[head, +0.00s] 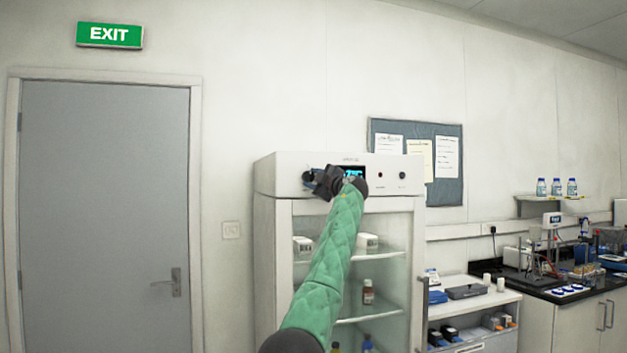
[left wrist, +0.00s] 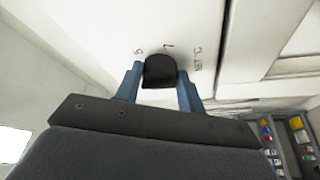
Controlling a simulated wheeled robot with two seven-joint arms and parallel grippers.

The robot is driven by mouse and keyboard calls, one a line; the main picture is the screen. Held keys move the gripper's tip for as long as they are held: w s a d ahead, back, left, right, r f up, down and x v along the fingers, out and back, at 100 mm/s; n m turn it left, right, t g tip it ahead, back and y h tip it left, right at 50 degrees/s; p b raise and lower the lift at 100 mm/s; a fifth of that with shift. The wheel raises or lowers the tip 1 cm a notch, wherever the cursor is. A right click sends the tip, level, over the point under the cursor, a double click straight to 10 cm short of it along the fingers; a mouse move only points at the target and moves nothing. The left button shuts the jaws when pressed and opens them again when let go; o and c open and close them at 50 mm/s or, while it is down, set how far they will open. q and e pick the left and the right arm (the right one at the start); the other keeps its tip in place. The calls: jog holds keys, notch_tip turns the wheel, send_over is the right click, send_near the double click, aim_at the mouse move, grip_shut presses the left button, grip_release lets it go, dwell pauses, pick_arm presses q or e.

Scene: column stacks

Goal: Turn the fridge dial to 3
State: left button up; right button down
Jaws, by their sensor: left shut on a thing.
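The fridge (head: 264,215) is a white cabinet with a glass door and a control panel along its top. My left gripper (head: 311,180) is at the left part of that panel and largely hides the dial there. In the left wrist view the dial (left wrist: 159,71) is a black knob between the two blue-grey fingers of my left gripper (left wrist: 159,82), which is shut on it. Printed marks surround the dial on the white panel, but I cannot read them surely, and the dial's setting is not clear. My right gripper is not in view.
A blue display (head: 352,172) is partly hidden behind my left wrist. Small round controls (head: 402,175) sit further right on the panel. Bottles and boxes stand on shelves behind the glass. A lab bench (head: 545,291) is at the right, and a grey door (head: 100,200) at the left.

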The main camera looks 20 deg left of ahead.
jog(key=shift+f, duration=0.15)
pick_arm(q)
jog(key=o, duration=0.8)
jog(key=shift+o, duration=0.8)
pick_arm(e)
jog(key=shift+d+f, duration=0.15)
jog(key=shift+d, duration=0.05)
pick_arm(q)
jog(key=shift+s+d+f, duration=0.1)
jog(key=shift+d+f, duration=0.05)
jog(key=shift+d, duration=0.05)
jog(key=b+v, duration=0.2)
jog(key=v, duration=0.5)
jog(key=shift+b, duration=0.3)
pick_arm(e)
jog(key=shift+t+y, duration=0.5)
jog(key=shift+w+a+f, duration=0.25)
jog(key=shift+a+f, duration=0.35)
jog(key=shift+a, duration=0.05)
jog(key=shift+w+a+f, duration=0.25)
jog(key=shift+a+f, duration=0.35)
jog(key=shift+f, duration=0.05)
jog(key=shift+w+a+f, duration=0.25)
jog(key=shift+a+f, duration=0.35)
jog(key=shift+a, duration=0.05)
pick_arm(q)
jog(key=shift+s, duration=0.1)
